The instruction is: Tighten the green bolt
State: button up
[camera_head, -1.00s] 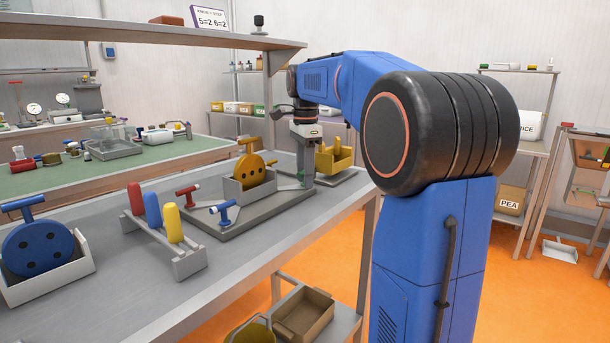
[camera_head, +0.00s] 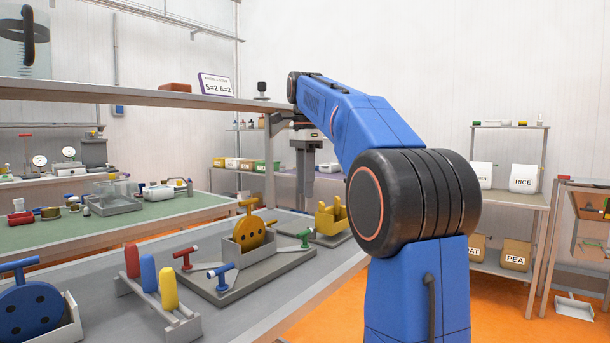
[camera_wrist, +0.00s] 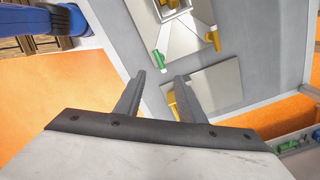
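The green bolt (camera_head: 303,239) is T-shaped and stands on the grey base plate (camera_head: 214,290), to the right of the yellow disc (camera_head: 249,232) in its open box. It also shows in the wrist view (camera_wrist: 158,61), near the corner of the plate, beyond my fingertips. My gripper (camera_wrist: 160,77) is open, its two fingers apart with nothing between them. In the head view the wrist hangs above and behind the bolt, clear of it; the fingertips are hard to make out there. A red bolt (camera_head: 186,257) and a blue bolt (camera_head: 221,275) stand on the same plate.
A yellow holder (camera_head: 331,219) stands on a plate beyond the green bolt. A rack with red, blue and yellow handles (camera_head: 168,287) and a blue disc (camera_head: 28,312) are at left. A shelf (camera_head: 130,92) hangs over the bench. Orange floor lies right.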

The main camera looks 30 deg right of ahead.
jog(key=shift+r, duration=1.35)
